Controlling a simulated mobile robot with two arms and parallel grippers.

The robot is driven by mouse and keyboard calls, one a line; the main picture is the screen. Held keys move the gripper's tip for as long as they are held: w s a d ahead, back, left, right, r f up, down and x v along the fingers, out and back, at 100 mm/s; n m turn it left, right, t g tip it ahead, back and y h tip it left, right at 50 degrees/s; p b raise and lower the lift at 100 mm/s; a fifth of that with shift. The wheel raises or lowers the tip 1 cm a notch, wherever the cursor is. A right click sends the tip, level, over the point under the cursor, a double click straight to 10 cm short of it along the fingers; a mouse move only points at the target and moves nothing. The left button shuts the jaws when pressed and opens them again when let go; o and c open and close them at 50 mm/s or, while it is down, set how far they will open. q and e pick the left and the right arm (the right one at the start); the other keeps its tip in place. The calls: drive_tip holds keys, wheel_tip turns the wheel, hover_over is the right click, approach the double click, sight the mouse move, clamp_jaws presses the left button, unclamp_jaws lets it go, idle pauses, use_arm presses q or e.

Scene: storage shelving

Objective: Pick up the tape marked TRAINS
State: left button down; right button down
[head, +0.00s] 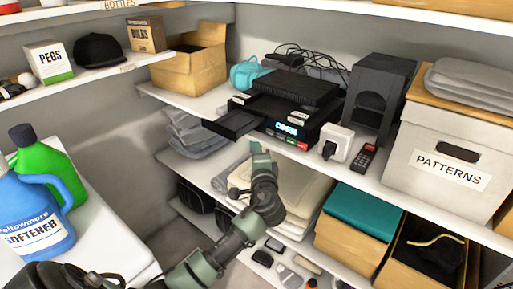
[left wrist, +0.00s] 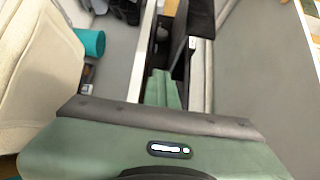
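A black player (head: 278,114) stands on the middle shelf in the head view, its display lit and reading like "OPEN". A flat black tray (head: 231,122) sticks out at its left front. Small pale labels show on the player's left and right, too small to read, so I cannot make out the tape marked TRAINS. My left gripper (head: 258,148) is in front of the shelf edge, below and in front of the player, apart from it. Its green fingers show in the left wrist view (left wrist: 162,88); their gap is not clear. My right gripper is not in view.
A white plug adapter (head: 337,143) and a dark remote (head: 367,156) sit right of the player. A dark grey speaker-like box (head: 381,95) and a white PATTERNS box (head: 446,150) stand further right. A cardboard box (head: 195,65) and teal item (head: 247,73) are behind left.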

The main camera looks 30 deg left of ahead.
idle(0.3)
use_arm(q)
wheel_tip(320, 180, up, 3)
drive_tip(key=shift+f+p, duration=0.2)
drive_tip(key=shift+p, duration=0.85)
drive_tip(key=c, duration=1.3)
unclamp_jaws()
